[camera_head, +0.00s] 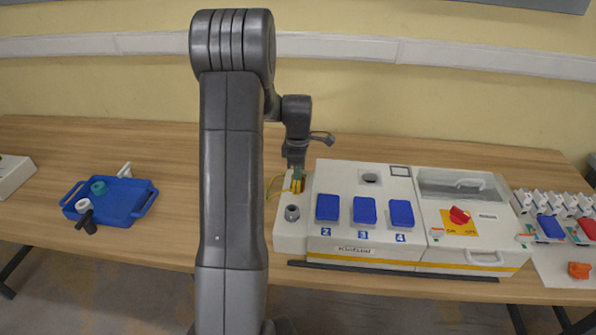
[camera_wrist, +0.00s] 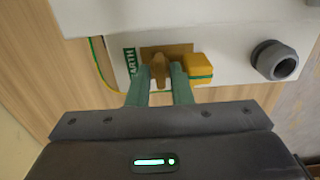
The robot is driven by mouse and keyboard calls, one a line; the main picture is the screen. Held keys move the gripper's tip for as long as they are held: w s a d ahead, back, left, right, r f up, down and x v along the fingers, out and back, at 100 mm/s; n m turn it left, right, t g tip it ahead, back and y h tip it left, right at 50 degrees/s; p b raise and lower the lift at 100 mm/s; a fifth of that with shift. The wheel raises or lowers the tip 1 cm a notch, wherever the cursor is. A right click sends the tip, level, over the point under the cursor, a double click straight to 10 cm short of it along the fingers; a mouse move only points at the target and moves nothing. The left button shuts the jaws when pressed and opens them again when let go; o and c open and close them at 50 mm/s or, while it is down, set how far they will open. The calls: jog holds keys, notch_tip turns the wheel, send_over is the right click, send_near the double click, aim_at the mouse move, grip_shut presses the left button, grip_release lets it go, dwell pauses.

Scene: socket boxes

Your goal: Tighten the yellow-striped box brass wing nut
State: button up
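The yellow-striped box (camera_head: 350,250) is the white unit on the table, with a yellow stripe low on its front. Its brass wing nut (camera_wrist: 159,71) shows in the wrist view on a brass plate (camera_wrist: 180,52) beside a green EARTH label (camera_wrist: 130,62). My gripper (camera_wrist: 160,72) has its two green fingers on either side of the wing nut, close to its wings. Whether they touch it cannot be seen. In the head view my gripper (camera_head: 297,180) is low over the box's left end and the nut is hidden.
A yellow block (camera_wrist: 200,67) sits right of the nut, with a grey round fitting (camera_wrist: 275,61) further right. A green-yellow wire (camera_wrist: 97,65) runs at the left. Blue covers (camera_head: 364,210) and a red switch (camera_head: 459,215) are on the box. A blue tray (camera_head: 120,203) stands far left.

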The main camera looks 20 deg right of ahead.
grip_shut()
jog(key=shift+m, duration=0.3)
jog(key=m+b, duration=0.1)
jog(key=m, duration=0.1)
jog(key=shift+m, duration=0.4)
jog(key=m+b, duration=0.1)
jog(key=m, duration=0.3)
jog(key=shift+m, duration=0.3)
jog(key=m, duration=0.5)
jog(key=shift+b, duration=0.4)
jog(key=shift+m, duration=2.4)
